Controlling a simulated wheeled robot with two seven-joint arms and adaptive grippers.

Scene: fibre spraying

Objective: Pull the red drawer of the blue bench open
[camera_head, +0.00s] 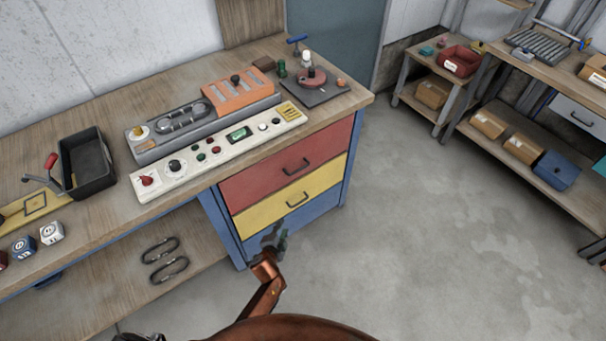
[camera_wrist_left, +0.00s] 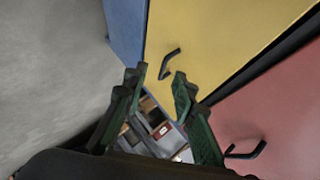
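The red drawer (camera_head: 270,176) is the top drawer of the blue bench (camera_head: 216,222) and looks shut. Its dark handle (camera_head: 296,166) is bare. In the left wrist view the red drawer (camera_wrist_left: 285,110) is at right, with its handle (camera_wrist_left: 245,150) near the lower right edge. My left gripper (camera_head: 275,238) is in front of the lower drawers, below the red one. In the wrist view its green fingers (camera_wrist_left: 159,77) are apart, with nothing held. They point toward the yellow drawer's handle (camera_wrist_left: 170,63); contact cannot be told. My right gripper is not in view.
The yellow drawer (camera_head: 265,210) and the blue drawer (camera_head: 312,217) lie below the red one. The worktop carries a control panel (camera_head: 208,177), an orange block (camera_head: 252,98) and a dark tray (camera_head: 88,182). Clear floor (camera_head: 440,230) lies to the right.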

